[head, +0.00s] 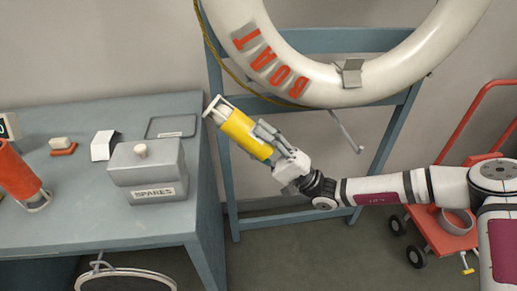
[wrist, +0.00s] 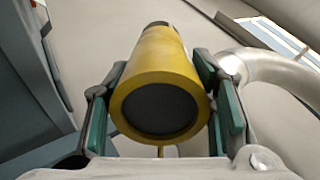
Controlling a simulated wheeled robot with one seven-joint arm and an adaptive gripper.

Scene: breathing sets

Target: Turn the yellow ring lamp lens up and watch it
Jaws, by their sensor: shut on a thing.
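The yellow ring lamp (head: 240,132) is a yellow cylinder with a pale guard frame at its upper-left end in the head view. It is held in the air, tilted, with the guard end pointing up and left, away from my wrist. My gripper (head: 266,143) is shut on its body near the lower end. In the wrist view the lamp (wrist: 160,65) lies between the two green-padded fingers, with a dark round end face towards the camera. The lens face cannot be made out, nor whether it is lit.
A blue-grey bench (head: 95,222) stands at left, bearing a grey SPARES box (head: 148,172), an orange cylinder (head: 14,172) and small items. A white lifebuoy (head: 378,88) hangs on a blue rack (head: 228,190) close behind the lamp. A red trolley (head: 432,232) stands at right.

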